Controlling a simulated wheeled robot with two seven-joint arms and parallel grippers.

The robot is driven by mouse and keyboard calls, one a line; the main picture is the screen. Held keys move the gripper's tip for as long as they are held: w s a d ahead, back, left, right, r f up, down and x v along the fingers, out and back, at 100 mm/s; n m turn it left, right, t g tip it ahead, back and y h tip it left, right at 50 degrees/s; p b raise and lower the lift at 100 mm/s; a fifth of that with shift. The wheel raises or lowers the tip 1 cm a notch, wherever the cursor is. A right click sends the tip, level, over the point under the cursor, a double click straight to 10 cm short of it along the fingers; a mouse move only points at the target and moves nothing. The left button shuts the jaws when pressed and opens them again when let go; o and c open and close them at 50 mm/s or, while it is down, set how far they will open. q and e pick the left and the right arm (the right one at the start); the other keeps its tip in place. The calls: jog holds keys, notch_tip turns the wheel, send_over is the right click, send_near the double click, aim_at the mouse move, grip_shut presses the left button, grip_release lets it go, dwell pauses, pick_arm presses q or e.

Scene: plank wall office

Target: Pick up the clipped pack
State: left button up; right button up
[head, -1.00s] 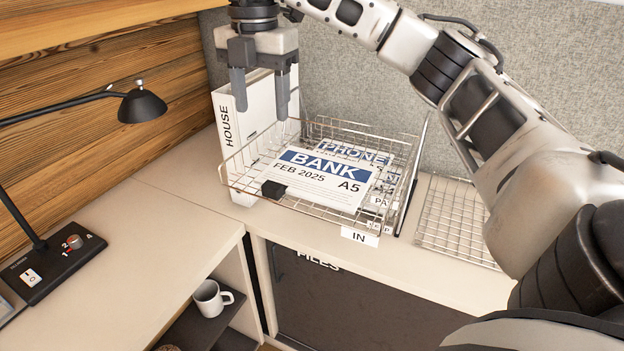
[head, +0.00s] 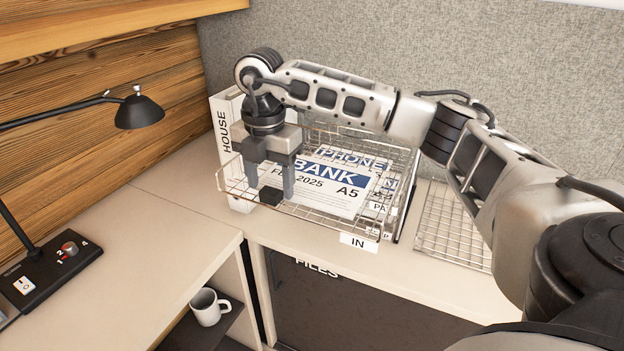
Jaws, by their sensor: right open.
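My right gripper (head: 270,191) points down into the left part of the tray. Its fingers are apart, around or just behind the clip; I cannot tell whether they touch it. The gripper hides the pack's left part. My left gripper is not in view.
A white HOUSE file (head: 226,130) stands behind the tray's left side. A PHONE paper (head: 352,158) lies under the pack. An empty wire tray (head: 452,225) is on the right. A black lamp (head: 138,110) stands at left, and a mug (head: 208,306) sits on a lower shelf.

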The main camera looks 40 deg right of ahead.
jog(key=shift+f, duration=0.65)
grip_shut()
jog(key=shift+r, duration=0.2)
